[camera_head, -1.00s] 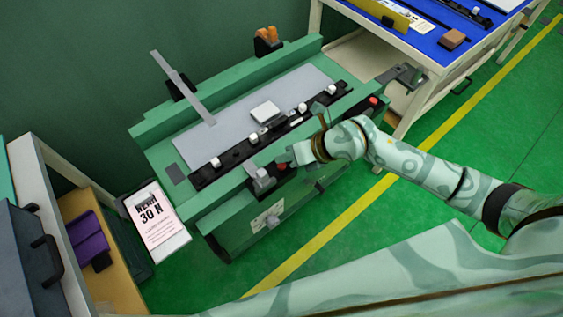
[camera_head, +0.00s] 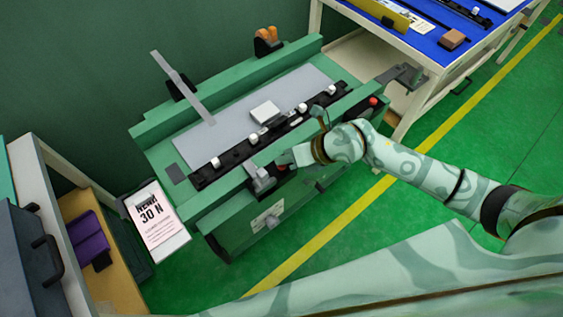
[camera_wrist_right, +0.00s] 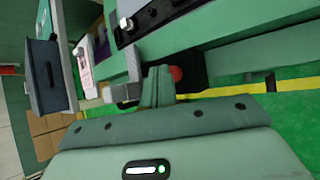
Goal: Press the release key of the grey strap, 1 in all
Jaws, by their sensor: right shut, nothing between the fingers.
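A long light-grey strap (camera_head: 183,88) stands tilted up over the green bench's back left side. A grey metal clasp (camera_head: 262,179) sits at the bench's front edge; it also shows in the wrist view (camera_wrist_right: 128,92). A red key (camera_wrist_right: 175,74) shows beside the shut fingers in the wrist view, partly hidden by them; I cannot tell if they touch it. My right gripper (camera_head: 286,160) is at the front edge, just right of the clasp, with its fingers shut and empty (camera_wrist_right: 158,86). My left gripper is not in view.
A black rail (camera_head: 235,152) with white knobs and a white block (camera_head: 265,112) lie on the bench top. Another red button (camera_head: 373,100) is at the bench's right end. A sign reading 30 N (camera_head: 155,220) stands at left. A blue-topped table (camera_head: 425,40) is behind right.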

